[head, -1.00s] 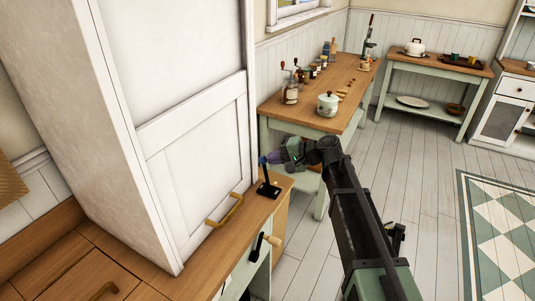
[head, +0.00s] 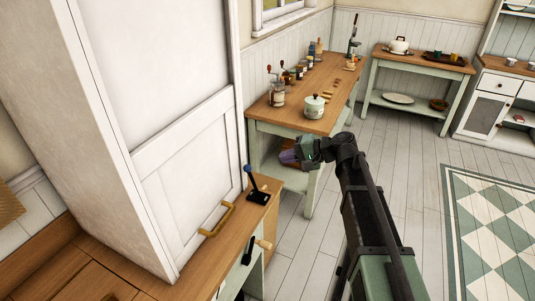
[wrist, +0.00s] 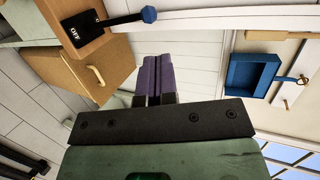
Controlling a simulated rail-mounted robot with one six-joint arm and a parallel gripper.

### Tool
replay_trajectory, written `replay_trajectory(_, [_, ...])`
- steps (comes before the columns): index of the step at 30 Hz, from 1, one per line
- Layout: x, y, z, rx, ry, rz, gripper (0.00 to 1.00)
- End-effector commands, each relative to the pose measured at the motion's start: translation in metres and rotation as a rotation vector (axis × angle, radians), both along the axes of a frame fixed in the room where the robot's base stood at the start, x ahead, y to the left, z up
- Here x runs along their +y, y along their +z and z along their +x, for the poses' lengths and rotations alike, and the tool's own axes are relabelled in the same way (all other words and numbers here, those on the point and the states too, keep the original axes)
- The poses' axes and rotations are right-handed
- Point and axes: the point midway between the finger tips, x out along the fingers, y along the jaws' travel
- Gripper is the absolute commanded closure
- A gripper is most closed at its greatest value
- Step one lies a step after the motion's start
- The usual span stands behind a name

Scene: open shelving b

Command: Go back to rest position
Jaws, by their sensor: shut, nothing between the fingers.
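My gripper (head: 288,157) hangs in the air in front of the workbench's lower shelf, to the right of a black lever. Its purple fingers (wrist: 153,75) are together and empty in the wrist view. The black lever (head: 253,188) with a blue knob (head: 247,168) stands on the wooden counter end. A visible gap lies between the fingers and the knob. In the wrist view the lever's base (wrist: 84,28) reads OFF, and its blue knob (wrist: 148,14) is above the fingers, apart from them.
A white cabinet door (head: 190,150) stands left of the lever. The wooden workbench (head: 318,85) behind my gripper holds a pot (head: 314,107), a grinder (head: 277,93) and jars. A blue open box (wrist: 250,72) shows in the wrist view. Floor (head: 410,160) to the right is clear.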

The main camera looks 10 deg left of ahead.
Motion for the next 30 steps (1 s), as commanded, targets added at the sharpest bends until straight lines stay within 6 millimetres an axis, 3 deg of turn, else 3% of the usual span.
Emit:
replay_trajectory(1, [-0.009, 0.01, -0.001, 0.0, -0.002, 0.0, 1.0])
replay_trajectory(5, [-0.024, 0.015, -0.002, 0.001, -0.001, 0.0, 1.0])
replay_trajectory(10, [-0.028, 0.013, -0.003, -0.007, 0.008, -0.007, 1.0])
replay_trajectory(12, [-0.032, 0.002, -0.008, -0.019, 0.024, -0.078, 1.0])
replay_trajectory(14, [-0.044, -0.017, -0.027, -0.032, 0.048, -0.205, 1.0])
replay_trajectory(17, [-0.087, -0.057, -0.082, -0.046, 0.097, -0.522, 1.0])
replay_trajectory(18, [-0.109, -0.07, -0.106, -0.044, 0.115, -0.656, 1.0])
replay_trajectory(21, [-0.163, -0.089, -0.161, -0.028, 0.148, -0.951, 1.0])
replay_trajectory(24, [-0.201, -0.093, -0.199, -0.006, 0.159, -1.139, 1.0])
replay_trajectory(27, [-0.214, -0.093, -0.216, 0.005, 0.153, -1.195, 1.0])
replay_trajectory(30, [-0.216, -0.093, -0.214, 0.009, 0.147, -1.191, 1.0])
